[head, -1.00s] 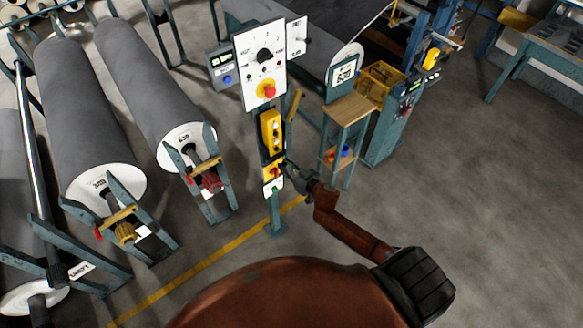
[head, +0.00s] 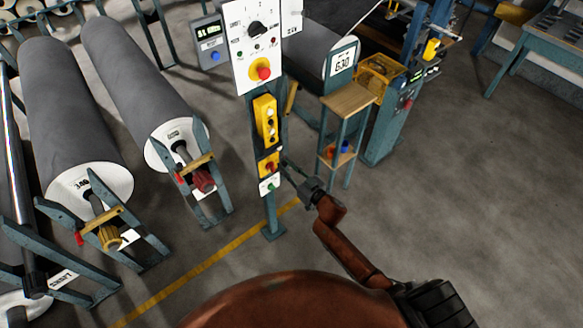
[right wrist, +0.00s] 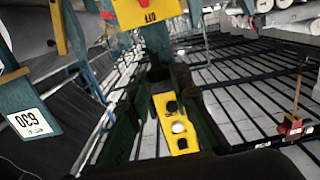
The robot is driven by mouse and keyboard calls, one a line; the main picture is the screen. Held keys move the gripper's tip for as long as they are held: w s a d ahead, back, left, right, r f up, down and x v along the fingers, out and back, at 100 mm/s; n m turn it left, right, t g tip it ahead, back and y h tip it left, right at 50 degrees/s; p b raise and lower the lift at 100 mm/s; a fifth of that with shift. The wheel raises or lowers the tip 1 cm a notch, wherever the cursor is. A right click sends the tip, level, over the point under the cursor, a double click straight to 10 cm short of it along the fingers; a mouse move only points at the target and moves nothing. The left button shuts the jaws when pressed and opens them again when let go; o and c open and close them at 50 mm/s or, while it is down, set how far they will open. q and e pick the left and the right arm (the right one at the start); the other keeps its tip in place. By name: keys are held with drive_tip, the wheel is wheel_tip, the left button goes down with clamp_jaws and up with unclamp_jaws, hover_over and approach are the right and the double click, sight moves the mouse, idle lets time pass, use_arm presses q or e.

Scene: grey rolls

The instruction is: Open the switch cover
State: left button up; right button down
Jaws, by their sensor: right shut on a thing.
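A teal post (head: 271,215) carries a white panel (head: 243,72) with a black knob and red button. Below it hang a yellow button box (head: 265,122), a small yellow switch box (head: 268,163) with a red control, and a white plate with a green button (head: 268,186). My right gripper (head: 287,166) is at the right side of the small switch box, closed on a small part I cannot identify. In the right wrist view, its dark fingers flank the yellow button box (right wrist: 175,125), and a yellow plate marked OFF (right wrist: 140,12) shows above. A separate cover is not distinguishable. My left gripper is not visible.
A wooden-topped stand (head: 348,100) is close right of the post, beside my right arm. A teal machine (head: 385,130) stands behind it. Large grey rolls (head: 140,80) on stands fill the left.

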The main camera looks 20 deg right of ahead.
drive_tip(key=c, duration=1.7)
unclamp_jaws()
drive_tip(key=shift+c, duration=0.2)
drive_tip(key=v, duration=1.2)
